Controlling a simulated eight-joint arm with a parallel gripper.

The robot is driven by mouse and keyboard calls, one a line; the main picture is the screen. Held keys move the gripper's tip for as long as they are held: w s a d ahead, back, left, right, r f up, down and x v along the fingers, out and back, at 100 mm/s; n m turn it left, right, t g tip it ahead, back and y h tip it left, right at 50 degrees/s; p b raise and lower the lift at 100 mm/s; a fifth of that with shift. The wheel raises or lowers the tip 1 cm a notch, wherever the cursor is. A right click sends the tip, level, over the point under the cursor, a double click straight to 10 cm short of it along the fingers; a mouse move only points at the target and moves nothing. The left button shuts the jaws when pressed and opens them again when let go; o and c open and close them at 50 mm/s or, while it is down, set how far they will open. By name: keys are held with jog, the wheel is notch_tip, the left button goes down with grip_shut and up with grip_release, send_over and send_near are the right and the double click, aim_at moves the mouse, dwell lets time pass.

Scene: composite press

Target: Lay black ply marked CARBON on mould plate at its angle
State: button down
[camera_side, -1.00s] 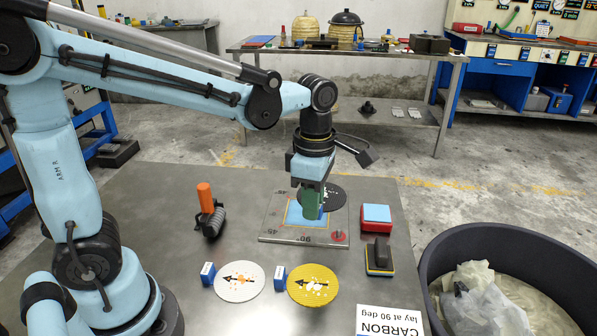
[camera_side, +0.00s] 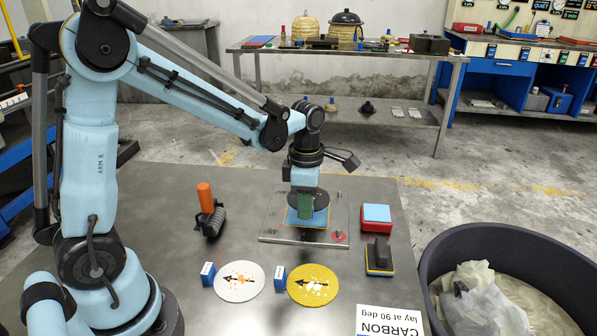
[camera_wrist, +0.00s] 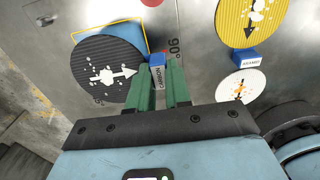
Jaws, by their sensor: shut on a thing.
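My gripper (camera_side: 305,212) is shut on the blue tab (camera_wrist: 157,60) of the black ply marked CARBON. The black ply (camera_wrist: 106,68) is a round disc with a white arrow and pale patches; in the wrist view its arrow points right, toward the tab. In the side view the ply (camera_side: 318,196) is partly hidden behind my green fingers. It is over the grey mould plate (camera_side: 270,234), seemingly a little above it. A blue square with an orange outline (camera_side: 293,219) lies on the plate, partly covered. The plate's 90 mark (camera_wrist: 172,48) shows near the tab.
A white ply (camera_side: 240,290) and a yellow ply (camera_side: 312,294) lie in front, each with a blue tab. A roller with an orange handle (camera_side: 206,210) stands left. A red-and-blue block (camera_side: 376,219), black-handled block (camera_side: 379,257) and black bin (camera_side: 430,262) are right. A CARBON card (camera_side: 388,321) reads 90 deg.

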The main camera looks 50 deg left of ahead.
aim_at(305, 230)
jog(key=shift+w+a+f, duration=0.1)
jog(key=shift+a+f, duration=0.2)
jog(key=shift+f, duration=1.85)
jog(key=c, duration=1.1)
grip_release()
jog(key=shift+f, duration=0.15)
jog(key=shift+o, duration=0.2)
